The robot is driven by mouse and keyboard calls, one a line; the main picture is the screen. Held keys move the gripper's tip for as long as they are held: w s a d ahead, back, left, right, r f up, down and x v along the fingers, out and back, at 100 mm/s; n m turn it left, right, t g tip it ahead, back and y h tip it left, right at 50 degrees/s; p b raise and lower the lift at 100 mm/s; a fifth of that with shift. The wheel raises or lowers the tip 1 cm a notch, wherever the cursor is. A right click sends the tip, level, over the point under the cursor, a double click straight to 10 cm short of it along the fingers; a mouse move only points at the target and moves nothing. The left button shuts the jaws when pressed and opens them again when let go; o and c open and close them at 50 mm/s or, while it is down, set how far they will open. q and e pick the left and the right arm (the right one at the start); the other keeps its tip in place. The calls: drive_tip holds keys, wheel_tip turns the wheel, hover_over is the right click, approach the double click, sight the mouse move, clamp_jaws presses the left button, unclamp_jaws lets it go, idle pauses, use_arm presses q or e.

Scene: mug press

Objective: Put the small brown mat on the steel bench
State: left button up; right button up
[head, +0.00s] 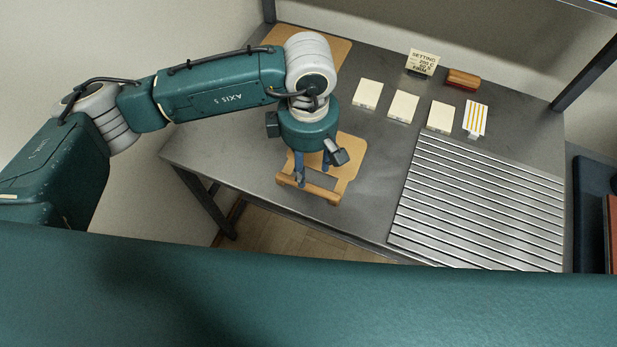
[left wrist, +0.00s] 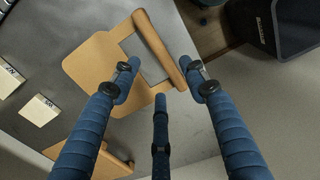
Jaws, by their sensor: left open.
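The small brown mat (head: 353,157), a flat tan piece with a cut-out and a raised bar along its front side, lies on the steel bench (head: 235,130) near its front edge. My left gripper (head: 317,168) is open just above it and hides part of it. In the left wrist view the mat (left wrist: 95,62) shows ahead of the spread blue fingers (left wrist: 165,85), its bar ending between the fingertips. I cannot tell whether any finger touches it. My right gripper is not in view.
A larger brown board (head: 335,52) lies at the back left of the bench. Several pale blocks (head: 403,106), a sign (head: 421,62), a red-brown block (head: 463,78) and a striped card (head: 476,118) stand right. A ribbed metal grate (head: 475,210) covers the front right.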

use_arm(q)
wheel_tip(320, 180, up, 4)
drive_tip(key=shift+f+b, duration=0.1)
drive_tip(key=shift+b, duration=0.25)
idle(0.4)
